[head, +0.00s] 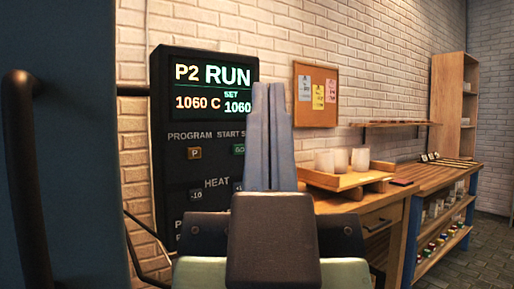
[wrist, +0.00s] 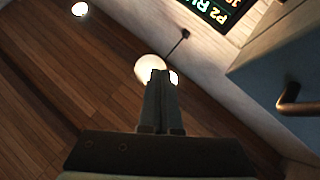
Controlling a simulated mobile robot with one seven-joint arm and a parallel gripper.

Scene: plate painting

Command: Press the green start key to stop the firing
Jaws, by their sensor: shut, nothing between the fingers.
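A black control panel (head: 182,121) hangs on the brick wall at the left of the head view. Its display (head: 213,88) reads P2 RUN, 1060 C and SET 1060. The green start key (head: 238,150) marked GO sits below the display, its right part hidden by my fingers. My gripper (head: 268,88) points up in front of the panel's right edge, shut and empty. In the wrist view my gripper (wrist: 160,75) is also shut, and a corner of the display (wrist: 212,10) shows at the top. I cannot tell the gap between fingertips and panel.
A dark blue door (head: 70,130) with a black handle (head: 25,180) stands close on the left. A wooden workbench (head: 385,210) on the right bears a tray (head: 340,180) with white cups (head: 341,160). A pinboard (head: 315,75) hangs above it.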

